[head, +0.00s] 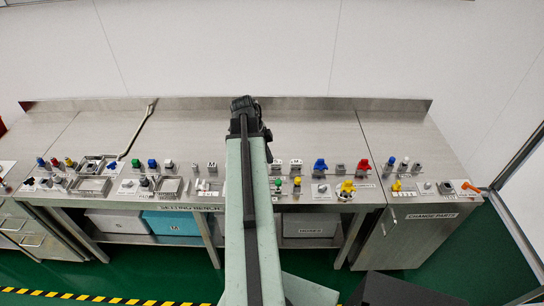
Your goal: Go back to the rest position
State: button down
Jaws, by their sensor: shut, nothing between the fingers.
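My gripper (245,104) is the dark end of my pale green arm, which reaches up the middle of the head view. It appears over the back half of the steel bench and looks shut and empty. The fingers are small and dark, and it is not clear how high they are above the bench. My arm hides part of the bench's middle.
The steel bench (310,133) carries several small coloured parts and fixtures along its front, including a red part (363,167) and a yellow one (346,187). A bent metal bar (137,130) lies at left. Grey and teal bins (178,223) sit below. The bench's back strip is mostly clear.

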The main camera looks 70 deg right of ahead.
jog(key=shift+w+r, duration=0.1)
jog(key=shift+r, duration=0.1)
jog(key=w+a+f+n+t+h+b, duration=0.1)
jog(key=w+a+f+n+b, duration=0.2)
jog(key=w+a, duration=0.8)
jog(key=w+a+f+n+t+b, duration=0.15)
jog(key=w+a+n, duration=0.25)
jog(key=w+a, duration=0.75)
jog(key=w+a+f+n+y+b, duration=0.1)
jog(key=w+a+n, duration=0.2)
jog(key=a+n, duration=0.5)
jog(key=w+a+f+n+y+b, duration=0.1)
jog(key=w+a+f+n+b, duration=0.1)
jog(key=a+n, duration=0.6)
jog(key=w+a+f+n+b, duration=0.1)
jog(key=w+a+n, duration=0.3)
jog(key=a, duration=1.2)
jog(key=f+n, duration=0.1)
jog(key=n, duration=0.3)
jog(key=shift+a+f+n+t+y, duration=0.15)
jog(key=shift+n+t+y, duration=0.15)
jog(key=shift+t+y, duration=0.1)
